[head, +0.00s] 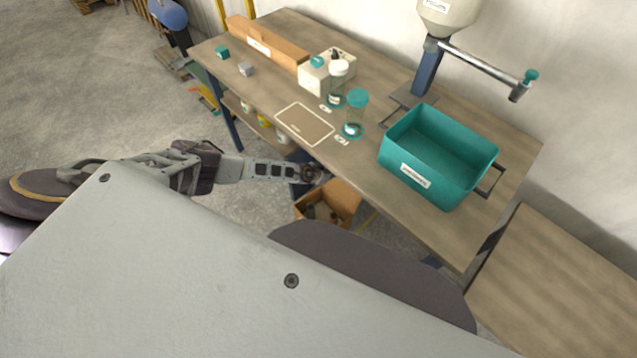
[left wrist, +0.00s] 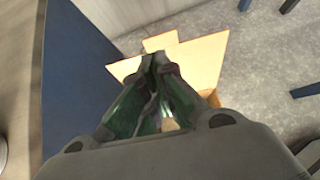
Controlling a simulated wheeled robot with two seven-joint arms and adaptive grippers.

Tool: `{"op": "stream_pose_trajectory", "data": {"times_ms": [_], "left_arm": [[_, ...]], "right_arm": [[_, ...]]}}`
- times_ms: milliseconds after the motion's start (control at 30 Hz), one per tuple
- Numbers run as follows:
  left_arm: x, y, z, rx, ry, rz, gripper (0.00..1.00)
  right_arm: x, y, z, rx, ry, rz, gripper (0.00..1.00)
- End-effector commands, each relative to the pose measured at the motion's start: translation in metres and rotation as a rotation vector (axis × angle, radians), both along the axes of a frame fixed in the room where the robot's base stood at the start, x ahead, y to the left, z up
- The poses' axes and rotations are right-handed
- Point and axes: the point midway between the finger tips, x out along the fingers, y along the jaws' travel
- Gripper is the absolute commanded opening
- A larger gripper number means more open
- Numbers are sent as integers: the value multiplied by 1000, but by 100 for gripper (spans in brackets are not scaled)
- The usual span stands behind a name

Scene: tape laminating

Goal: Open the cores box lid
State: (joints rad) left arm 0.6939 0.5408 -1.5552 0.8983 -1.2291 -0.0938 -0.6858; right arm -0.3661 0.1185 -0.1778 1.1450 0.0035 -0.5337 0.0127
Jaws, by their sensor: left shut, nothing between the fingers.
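A brown cardboard box (head: 346,196) stands low beside the table's front edge, below the tabletop; I see no readable label that names it the cores box. Its flaps look spread open, and dark items show inside. In the left wrist view its pale flaps (left wrist: 205,58) spread out behind the fingers, which hide much of the inside. My left gripper (head: 314,172) is just above the box's far left side in the head view. In the left wrist view the fingers (left wrist: 152,62) are together with nothing between them. My right gripper is not in view.
A second wooden surface (head: 570,285) is at right.

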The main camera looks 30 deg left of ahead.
Motion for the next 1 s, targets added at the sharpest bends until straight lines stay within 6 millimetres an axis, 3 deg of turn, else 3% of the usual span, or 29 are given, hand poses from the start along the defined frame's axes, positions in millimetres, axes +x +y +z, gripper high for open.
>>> {"op": "stream_pose_trajectory", "data": {"times_ms": [700,1000], "left_arm": [[-63,30,-2,2,6,2,0],[-73,34,-1,2,3,2,0]], "right_arm": [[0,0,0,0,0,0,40],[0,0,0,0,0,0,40]]}}
